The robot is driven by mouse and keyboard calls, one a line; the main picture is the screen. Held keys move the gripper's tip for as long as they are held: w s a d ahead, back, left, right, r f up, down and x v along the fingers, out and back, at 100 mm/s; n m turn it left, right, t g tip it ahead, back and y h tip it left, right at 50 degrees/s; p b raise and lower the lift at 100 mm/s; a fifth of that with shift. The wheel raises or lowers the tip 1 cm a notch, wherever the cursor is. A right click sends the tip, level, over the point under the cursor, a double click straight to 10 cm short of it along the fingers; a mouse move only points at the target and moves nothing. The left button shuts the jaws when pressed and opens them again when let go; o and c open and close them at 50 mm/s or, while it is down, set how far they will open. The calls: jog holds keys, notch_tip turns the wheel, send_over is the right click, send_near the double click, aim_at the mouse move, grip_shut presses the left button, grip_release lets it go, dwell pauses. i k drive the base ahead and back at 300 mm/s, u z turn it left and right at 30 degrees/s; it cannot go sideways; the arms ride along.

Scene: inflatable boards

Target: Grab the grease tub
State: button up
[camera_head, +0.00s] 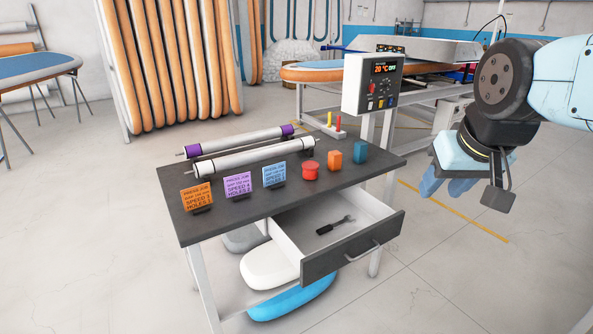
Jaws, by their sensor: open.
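A small red round tub (311,171), which looks like the grease tub, stands on the dark table top (235,207) near its front edge. It is between the light blue sign card (274,174) and a small orange block-like item (335,157). My gripper (450,188) is to the right of the table, in the air and well apart from the tub. Its light blue fingers point down and to the left. It is open, and I see nothing held in it. Part of the fingers is hidden behind the wrist parts.
A teal item (360,152) stands right of the orange one. Purple (238,184) and orange (196,197) cards and two rollers (254,157) are on the table. An open drawer (354,250) with a wrench (335,225) juts out in front. A control box (372,84) stands behind.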

aim_at(310, 170)
jog(key=i, duration=0.9)
jog(key=z, duration=0.05)
